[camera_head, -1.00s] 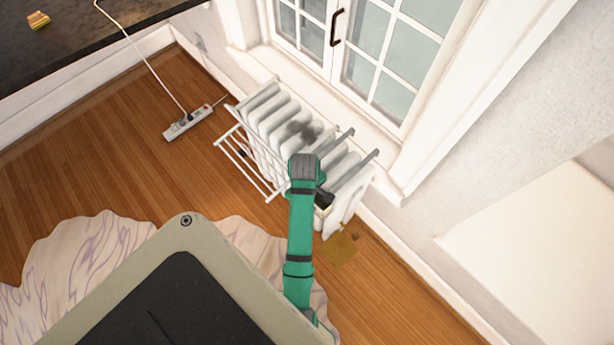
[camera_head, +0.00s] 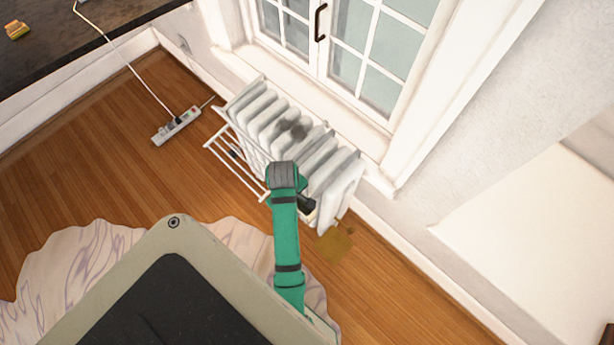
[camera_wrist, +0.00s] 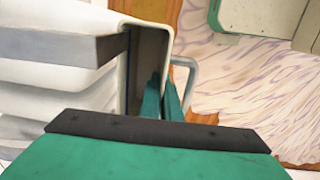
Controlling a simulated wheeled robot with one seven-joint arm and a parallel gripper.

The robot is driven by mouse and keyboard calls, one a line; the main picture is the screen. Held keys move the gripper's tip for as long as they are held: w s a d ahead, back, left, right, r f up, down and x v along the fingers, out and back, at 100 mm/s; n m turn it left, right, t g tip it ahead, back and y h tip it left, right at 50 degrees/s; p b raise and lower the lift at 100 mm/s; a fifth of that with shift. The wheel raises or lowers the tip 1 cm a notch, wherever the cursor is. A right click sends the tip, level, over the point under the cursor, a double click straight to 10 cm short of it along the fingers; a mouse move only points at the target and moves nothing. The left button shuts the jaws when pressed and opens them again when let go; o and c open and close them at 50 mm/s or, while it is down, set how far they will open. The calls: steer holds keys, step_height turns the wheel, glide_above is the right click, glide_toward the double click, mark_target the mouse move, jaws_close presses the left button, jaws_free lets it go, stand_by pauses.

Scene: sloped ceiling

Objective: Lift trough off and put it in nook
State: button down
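The trough (camera_wrist: 168,38) shows in the wrist view as a narrow cream-white box with a rounded rim and a dark inside, next to the white radiator (camera_head: 262,118). In the head view my arm covers most of this spot, and I cannot make the trough out clearly. My gripper (camera_wrist: 163,98) has its two teal fingers close together at the trough's outer wall, one on the inner side and one outside, with the wall appearing pinched between them. I cannot see whether the trough still touches the radiator. No nook can be clearly picked out.
A white wire rack (camera_head: 236,168) hangs at the radiator's front left. A power strip (camera_head: 177,125) with a cable lies on the wood floor. A pale patterned rug (camera_head: 85,262) lies beside my base. The window (camera_head: 350,50) and wall stand behind the radiator.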

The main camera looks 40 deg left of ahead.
steer(key=s, duration=0.9)
steer(key=shift+s+a+r, duration=0.4)
stand_by(0.4)
steer(key=s+a, duration=0.1)
steer(key=s, duration=1.2)
steer(key=shift+s, duration=0.4)
stand_by(0.9)
steer(key=s+r, duration=0.2)
steer(key=s, duration=0.8)
steer(key=s+a+r, duration=0.1)
steer(key=s+r, duration=0.1)
steer(key=s, duration=0.8)
steer(key=shift+a, duration=0.25)
stand_by(1.4)
steer(key=shift+w, duration=0.1)
